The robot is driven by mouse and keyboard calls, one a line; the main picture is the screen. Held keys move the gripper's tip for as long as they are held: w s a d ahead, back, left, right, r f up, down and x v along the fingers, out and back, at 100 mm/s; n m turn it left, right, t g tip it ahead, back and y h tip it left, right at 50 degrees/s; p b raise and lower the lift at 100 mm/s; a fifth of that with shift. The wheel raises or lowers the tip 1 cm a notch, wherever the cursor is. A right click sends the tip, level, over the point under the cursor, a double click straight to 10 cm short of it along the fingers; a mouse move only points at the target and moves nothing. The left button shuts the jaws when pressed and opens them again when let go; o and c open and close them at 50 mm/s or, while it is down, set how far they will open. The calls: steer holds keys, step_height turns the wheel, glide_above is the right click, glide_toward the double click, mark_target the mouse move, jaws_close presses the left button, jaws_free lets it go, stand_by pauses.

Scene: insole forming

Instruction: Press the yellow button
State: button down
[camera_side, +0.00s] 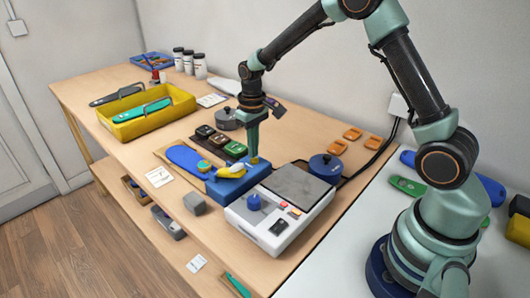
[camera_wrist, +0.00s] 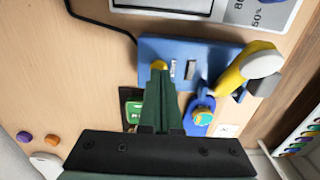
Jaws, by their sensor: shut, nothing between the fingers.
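The yellow button (camera_wrist: 160,65) sits on a blue box (camera_wrist: 205,50), which also shows in the side view (camera_side: 228,188). My gripper (camera_wrist: 160,76) is shut and empty, its green fingers together. In the side view my gripper (camera_side: 253,153) points straight down over the back right part of the box, and a bit of the yellow button (camera_side: 254,161) shows at its tips. In the wrist view the fingertips overlap the button's near edge. I cannot tell whether they touch it or whether it is pressed down.
A yellow handle (camera_side: 231,171) lies on the box's left part, beside a blue insole (camera_side: 187,158). A white machine with a grey plate (camera_side: 297,186) stands close at the right. Dark blocks (camera_side: 220,139) lie behind. A yellow tray (camera_side: 150,122) stands at the far left.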

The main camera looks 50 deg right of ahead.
steer(key=shift+f, duration=0.55)
